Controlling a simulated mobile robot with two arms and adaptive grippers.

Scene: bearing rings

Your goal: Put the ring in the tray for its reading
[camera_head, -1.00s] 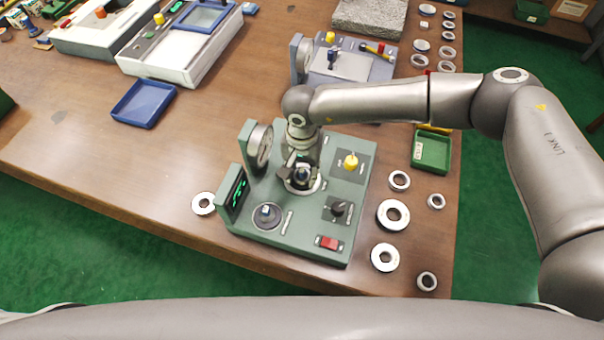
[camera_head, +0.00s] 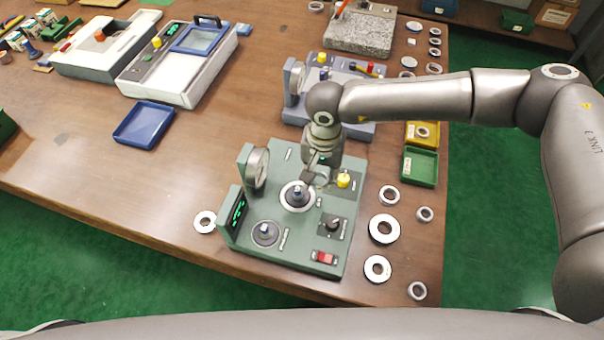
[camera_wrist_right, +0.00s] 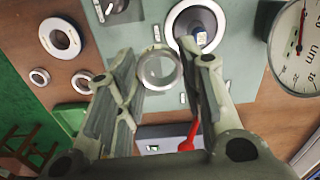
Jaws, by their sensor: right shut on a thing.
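My right gripper (camera_head: 318,178) is above the green gauge stand (camera_head: 300,245), just behind its spindle (camera_head: 297,194). In the right wrist view its fingers (camera_wrist_right: 158,75) are shut on a small metal ring (camera_wrist_right: 160,68), held clear of the stand. A pale circular band (camera_wrist_right: 184,15) surrounds the spindle. The dial (camera_head: 257,168) and green-lit display (camera_head: 237,212) stand at the left; I cannot read the display's digits. A green tray (camera_head: 407,180) and a yellow tray (camera_head: 411,141) with a ring in it lie to the right. My left gripper is not in view.
Several loose rings lie right of the stand, including a large one (camera_head: 384,229); another ring (camera_head: 204,222) lies left. A blue-grey device (camera_head: 345,88) stands behind, near a granite block (camera_head: 360,32). A blue tray (camera_head: 144,125) lies left with bare table around it.

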